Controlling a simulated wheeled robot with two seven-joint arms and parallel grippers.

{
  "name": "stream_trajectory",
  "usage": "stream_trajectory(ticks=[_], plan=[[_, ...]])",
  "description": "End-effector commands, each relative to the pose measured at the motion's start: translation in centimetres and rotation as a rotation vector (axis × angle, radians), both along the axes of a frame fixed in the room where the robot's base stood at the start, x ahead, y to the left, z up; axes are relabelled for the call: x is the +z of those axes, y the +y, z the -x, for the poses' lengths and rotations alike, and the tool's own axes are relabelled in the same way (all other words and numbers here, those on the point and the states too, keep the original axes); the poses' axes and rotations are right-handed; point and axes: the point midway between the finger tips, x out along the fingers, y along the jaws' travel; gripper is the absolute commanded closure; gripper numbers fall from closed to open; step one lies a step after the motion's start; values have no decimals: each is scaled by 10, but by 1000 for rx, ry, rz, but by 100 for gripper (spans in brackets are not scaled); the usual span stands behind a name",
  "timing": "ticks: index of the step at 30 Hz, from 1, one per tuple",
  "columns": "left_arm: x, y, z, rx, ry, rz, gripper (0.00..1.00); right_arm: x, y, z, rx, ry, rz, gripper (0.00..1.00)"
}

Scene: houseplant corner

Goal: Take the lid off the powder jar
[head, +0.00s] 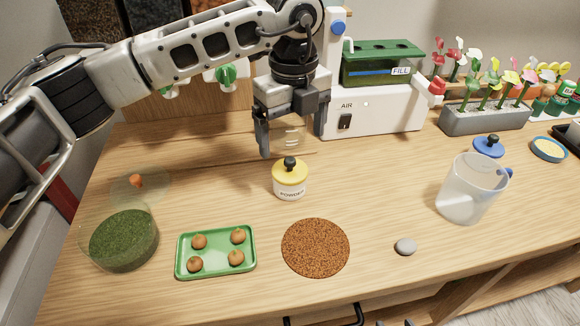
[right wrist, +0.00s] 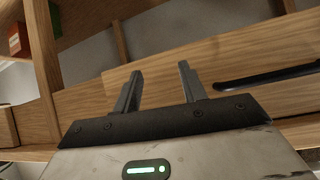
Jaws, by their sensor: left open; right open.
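The powder jar (head: 290,190) is a small white pot labelled POWDER, upright on the table in the middle of the head view. Its yellow lid (head: 281,172) with a black knob (head: 290,163) sits on top of it. My left gripper (head: 292,140) is open and empty, pointing down above and behind the jar, apart from the knob. My right gripper (right wrist: 160,80) is open and empty in the right wrist view, facing wooden furniture with a dark handle (right wrist: 265,77). The jar does not show in that view.
A green tray (head: 216,273) with several brown balls, a moss dish (head: 125,240), a brown round mat (head: 316,247), a grey stone (head: 405,246) and a clear jug (head: 467,190) surround the jar. A white machine (head: 385,118) stands behind. Bare wood surrounds the jar.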

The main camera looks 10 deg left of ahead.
Motion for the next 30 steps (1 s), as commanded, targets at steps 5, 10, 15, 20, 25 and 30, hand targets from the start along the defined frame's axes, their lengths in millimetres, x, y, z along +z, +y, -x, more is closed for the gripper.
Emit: stream_trajectory(ticks=[5,10,15,20,25,30], plan=[[-13,0,0,-2,-1,1,11,2,0,0,0,-2,2,58],[-31,3,2,-2,4,-1,11,10,0,-2,2,-7,6,58],[-56,5,2,-1,2,1,11,12,-1,-4,2,-11,9,58],[-65,5,2,-2,-1,2,11,9,-2,-4,1,-7,12,58],[-65,5,2,-2,-1,2,11,9,-2,-4,0,-7,12,58],[-65,5,2,-2,-1,2,55,9,-3,-4,-1,-7,13,58]])
